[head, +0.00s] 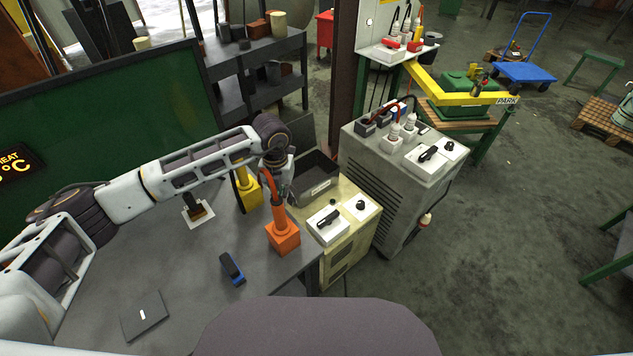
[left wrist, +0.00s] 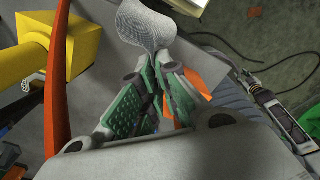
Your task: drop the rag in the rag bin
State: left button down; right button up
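My left gripper (left wrist: 165,68) shows in the left wrist view with its green-padded fingers closed together on a pale, mesh-textured rag (left wrist: 148,24). The rag sticks out beyond the fingertips. In the head view my left gripper (head: 279,188) points down at the table's right edge, mostly hidden by my own wrist, and the rag cannot be made out there. A dark open-topped bin (head: 318,190) with a pale label, which looks like the rag bin, stands just right of the gripper on a beige cabinet. My right gripper is in neither view.
An orange-based tool (head: 283,238) and a yellow-based one (head: 248,195) stand close to the gripper. A blue-black object (head: 232,268) and a dark plate (head: 144,316) lie on the grey table. The beige cabinet (head: 350,250) has white switch boxes; a grey machine (head: 395,195) stands behind.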

aim_at(315, 173)
jog(key=l, duration=1.95)
jog(key=k, duration=0.05)
